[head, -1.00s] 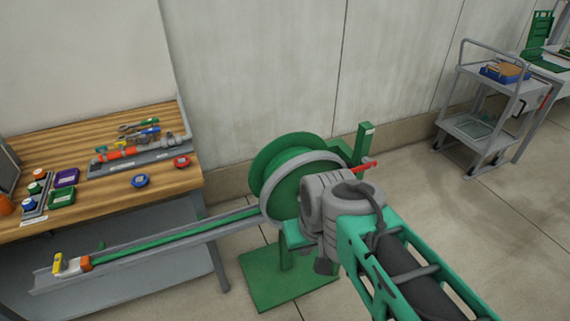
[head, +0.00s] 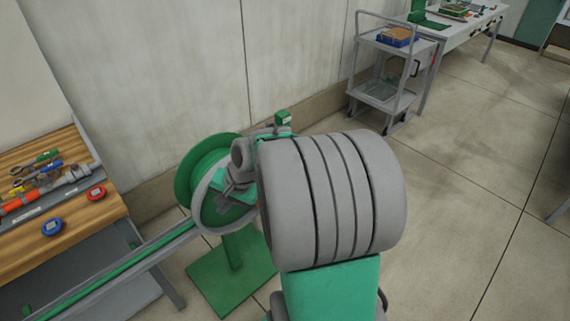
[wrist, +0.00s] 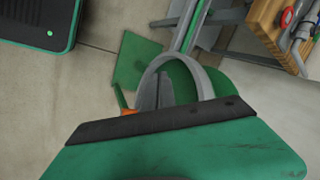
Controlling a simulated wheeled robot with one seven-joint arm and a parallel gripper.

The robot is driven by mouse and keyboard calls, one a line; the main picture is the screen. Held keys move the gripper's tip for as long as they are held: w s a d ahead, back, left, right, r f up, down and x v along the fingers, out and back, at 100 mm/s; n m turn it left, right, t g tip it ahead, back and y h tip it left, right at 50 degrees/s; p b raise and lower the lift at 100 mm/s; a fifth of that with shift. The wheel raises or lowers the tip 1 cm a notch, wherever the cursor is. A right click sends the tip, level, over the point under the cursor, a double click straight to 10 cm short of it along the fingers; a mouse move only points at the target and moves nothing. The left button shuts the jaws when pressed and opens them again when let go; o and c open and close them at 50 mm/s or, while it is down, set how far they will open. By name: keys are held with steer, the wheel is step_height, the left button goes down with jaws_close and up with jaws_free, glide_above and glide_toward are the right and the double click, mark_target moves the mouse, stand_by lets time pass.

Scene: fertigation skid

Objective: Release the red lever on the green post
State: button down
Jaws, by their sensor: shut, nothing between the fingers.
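The green post (head: 283,119) shows only its top in the head view, just behind my arm. The red lever is hidden there by my arm. In the wrist view a small orange-red piece (wrist: 129,111), apparently the lever, shows beside a thin green piece (wrist: 119,97) that looks like the post. My gripper's housing covers part of it. My gripper (wrist: 158,76) is shut and empty, its grey fingers seen against the grey ring of the reel. I cannot tell whether it touches the lever.
The green reel (head: 196,168) with its grey ring stands on a green base plate (head: 215,285). A grey trough (head: 135,262) runs from it to the left, beside a wooden bench (head: 85,232) with tools. A grey cart (head: 375,95) stands at the back.

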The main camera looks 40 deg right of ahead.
steer(key=s+d+f+m+t+p, duration=0.1)
steer(key=d+f+m+t, duration=0.1)
steer(key=d+m, duration=0.6)
steer(key=s+d+f+m+t+h+p, duration=0.1)
steer(key=s+d+f+m+t, duration=0.1)
steer(key=d+m, duration=0.6)
steer(key=s+d+f+m+t+h+p, duration=0.1)
steer(key=d+f+m+t, duration=0.2)
steer(key=d+m, duration=0.6)
steer(key=d+t, duration=0.2)
steer(key=shift+s+f+t, duration=0.2)
steer(key=shift+t, duration=0.1)
steer(key=shift+d, duration=0.1)
steer(key=w+p, duration=0.4)
steer(key=w, duration=0.5)
steer(key=shift+w+r, duration=0.3)
steer(key=shift+r, duration=0.05)
